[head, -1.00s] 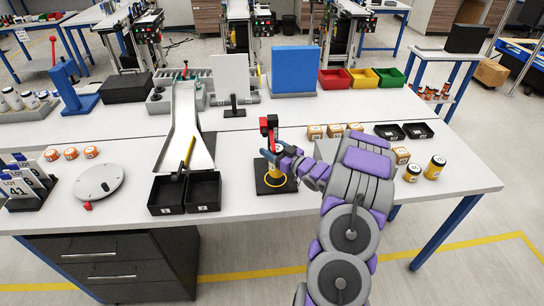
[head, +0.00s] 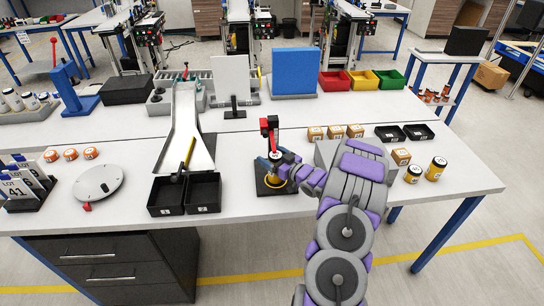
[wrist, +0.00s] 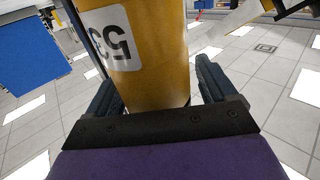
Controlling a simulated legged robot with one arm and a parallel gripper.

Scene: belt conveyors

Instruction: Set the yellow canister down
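The yellow canister (wrist: 155,60) fills the space between my fingers in the wrist view, with a white label marked "53" that reads upside down. In the head view its pale top and a little yellow show beside my gripper (head: 277,168), at the black base (head: 266,190) of a small stand with a red upright (head: 270,128). My gripper (wrist: 160,85) is around the canister from the side, one finger on each side, and appears shut on it. The fingers and arm hide much of it in the head view. I cannot tell whether its bottom touches the base.
Two black bins (head: 186,194) stand left of the stand, below a metal chute (head: 186,130). Small brown boxes (head: 334,131) are behind my arm. Two other yellow jars (head: 436,169) stand at the right.

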